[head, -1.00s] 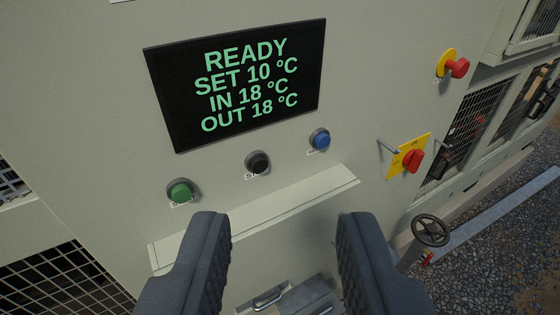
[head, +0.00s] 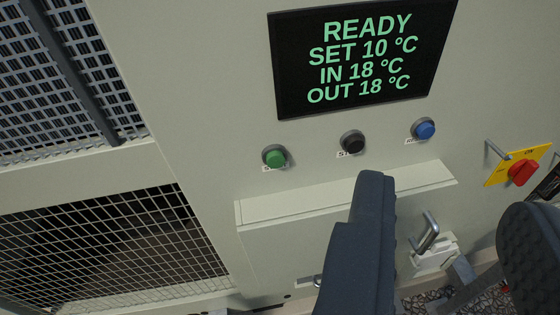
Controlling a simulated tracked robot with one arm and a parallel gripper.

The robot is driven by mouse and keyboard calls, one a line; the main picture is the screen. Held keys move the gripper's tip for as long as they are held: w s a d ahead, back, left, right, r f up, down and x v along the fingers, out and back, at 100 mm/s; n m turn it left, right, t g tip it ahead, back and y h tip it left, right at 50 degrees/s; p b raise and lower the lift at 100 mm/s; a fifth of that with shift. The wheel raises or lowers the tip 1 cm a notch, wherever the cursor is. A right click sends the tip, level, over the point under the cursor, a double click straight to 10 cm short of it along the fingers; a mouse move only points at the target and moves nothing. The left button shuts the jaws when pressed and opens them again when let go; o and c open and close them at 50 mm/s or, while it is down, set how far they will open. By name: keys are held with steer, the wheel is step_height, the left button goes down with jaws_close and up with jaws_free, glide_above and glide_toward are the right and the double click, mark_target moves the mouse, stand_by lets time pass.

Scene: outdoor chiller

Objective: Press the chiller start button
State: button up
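The green button (head: 275,157) sits on the chiller panel, left of a black button (head: 352,142) and a blue button (head: 424,129). Labels under them are partly readable; the green one's is too blurred to read fully. The display (head: 364,58) above shows READY, SET 10 °C, IN 18 °C, OUT 18 °C. My gripper (head: 445,215) is open and empty, its fingers wide apart. Its left finger is below the black button, right of and lower than the green button in the picture. Neither finger visibly touches a button.
A narrow ledge (head: 345,194) juts out under the buttons. A red rotary switch on a yellow plate (head: 522,172) with a metal bar is at right. A metal handle (head: 428,232) shows between the fingers. Mesh grilles (head: 115,245) fill the left side.

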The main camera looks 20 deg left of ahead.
stand_by(0.4)
steer(key=c, duration=0.5)
steer(key=shift+w+a+f, duration=0.1)
steer(key=shift+w+f, duration=0.1)
steer(key=shift+w, duration=0.1)
jaws_close()
steer(key=w+a+f+m+g+y+p, duration=0.2)
steer(key=w+a+f+m+g+p, duration=0.1)
steer(key=w+f+m, duration=0.3)
steer(key=w+a+f+m+g+y+p, duration=0.2)
steer(key=w+a+f+m+g+p, duration=0.2)
steer(key=f, duration=0.6)
steer(key=shift+w+a+f+m+y+p, duration=0.35)
steer(key=shift+w+a+m, duration=0.4)
steer(key=shift+w+m, duration=0.2)
